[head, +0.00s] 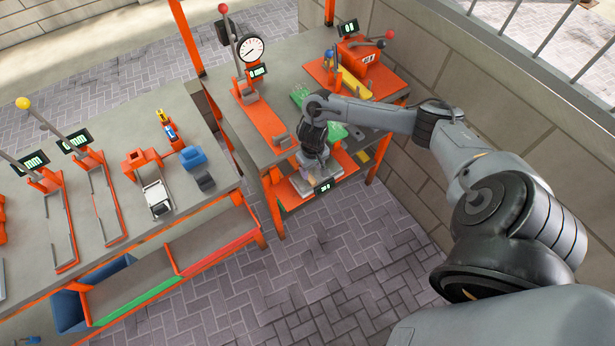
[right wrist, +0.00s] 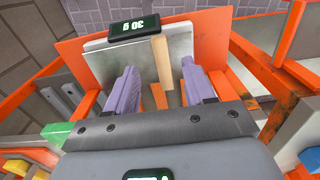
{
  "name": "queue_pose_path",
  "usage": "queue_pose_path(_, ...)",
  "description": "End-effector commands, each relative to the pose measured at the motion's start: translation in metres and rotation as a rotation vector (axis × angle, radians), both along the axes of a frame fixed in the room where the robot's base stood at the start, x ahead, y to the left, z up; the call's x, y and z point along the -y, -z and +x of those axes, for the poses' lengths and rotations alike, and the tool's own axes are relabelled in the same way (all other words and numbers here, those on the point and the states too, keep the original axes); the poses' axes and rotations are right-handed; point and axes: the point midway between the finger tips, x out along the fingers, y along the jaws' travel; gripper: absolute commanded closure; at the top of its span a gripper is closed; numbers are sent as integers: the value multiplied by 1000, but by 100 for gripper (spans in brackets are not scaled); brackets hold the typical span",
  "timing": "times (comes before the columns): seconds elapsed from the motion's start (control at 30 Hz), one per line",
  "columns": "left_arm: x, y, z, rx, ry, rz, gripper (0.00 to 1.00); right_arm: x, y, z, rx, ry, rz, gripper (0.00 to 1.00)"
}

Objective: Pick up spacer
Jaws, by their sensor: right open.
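A tan block, which looks like the spacer (right wrist: 162,58), is on the grey plate of a small scale (right wrist: 100,62) in the right wrist view. The scale's display (right wrist: 142,26) reads 30 g. My right gripper (right wrist: 159,70) is open, with its two purple fingers on either side of the block and visible gaps between. In the head view my right gripper (head: 314,162) is low over the scale at the front of the far bench and largely hides the block. My left gripper is in neither view.
The bench (head: 285,70) also holds a dial gauge (head: 252,49), an orange fixture (head: 362,65) and green pieces. A second bench (head: 110,130) at left carries lever tools and clamps. A block wall (head: 480,110) stands close on the right. Paved floor in front is clear.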

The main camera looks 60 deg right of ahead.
Motion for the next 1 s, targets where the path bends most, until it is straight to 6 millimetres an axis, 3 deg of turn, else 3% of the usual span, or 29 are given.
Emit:
queue_pose_path(0.5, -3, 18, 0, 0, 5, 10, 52, 0, 53, 2, 0, -1, 1, 47)
queue_pose_path(0.83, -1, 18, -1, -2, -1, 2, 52, 1, 57, 2, 0, -1, 1, 47)
queue_pose_path(1.0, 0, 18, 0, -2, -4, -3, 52, 1, 57, 2, 0, -1, 1, 71)
